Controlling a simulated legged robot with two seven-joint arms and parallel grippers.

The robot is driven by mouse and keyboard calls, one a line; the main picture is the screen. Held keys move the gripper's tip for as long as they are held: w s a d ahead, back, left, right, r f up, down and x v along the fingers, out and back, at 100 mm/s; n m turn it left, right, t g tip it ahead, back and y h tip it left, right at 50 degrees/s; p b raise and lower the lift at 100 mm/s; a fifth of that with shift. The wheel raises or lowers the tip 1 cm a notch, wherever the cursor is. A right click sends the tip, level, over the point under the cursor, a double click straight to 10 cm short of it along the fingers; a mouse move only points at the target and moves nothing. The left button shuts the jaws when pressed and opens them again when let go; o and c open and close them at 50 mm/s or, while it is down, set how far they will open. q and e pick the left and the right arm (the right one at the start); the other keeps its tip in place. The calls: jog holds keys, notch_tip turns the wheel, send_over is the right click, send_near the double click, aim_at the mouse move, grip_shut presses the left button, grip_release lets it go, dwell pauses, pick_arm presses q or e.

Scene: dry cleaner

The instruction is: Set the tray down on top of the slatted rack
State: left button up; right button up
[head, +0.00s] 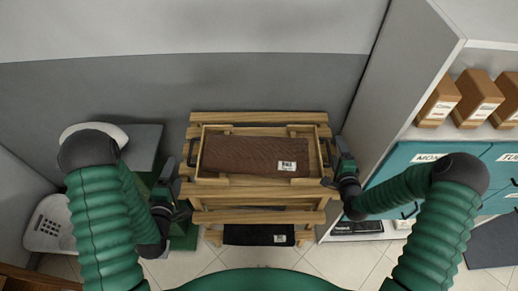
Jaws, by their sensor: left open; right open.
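The wooden tray (223,182) sits on the top of the slatted wooden rack (258,217) in the middle of the head view. A folded brown cloth (240,154) with a white label lies in the tray. Dark handles show at the tray's left and right ends. My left gripper (178,200) is open, just left of the rack and below the left handle, apart from the tray. My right gripper (332,179) is open beside the tray's right end, close to the right handle; whether it touches cannot be told.
A dark folded item (250,235) with a label lies on the rack's lower level. A white device with a keypad (50,226) stands at the left. At the right is a shelf unit with brown boxes (476,98) and teal drawers (500,168). Tiled floor shows in front.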

jog(key=v, duration=1.1)
jog(key=shift+s, duration=0.15)
pick_arm(q)
jog(key=shift+w, duration=0.1)
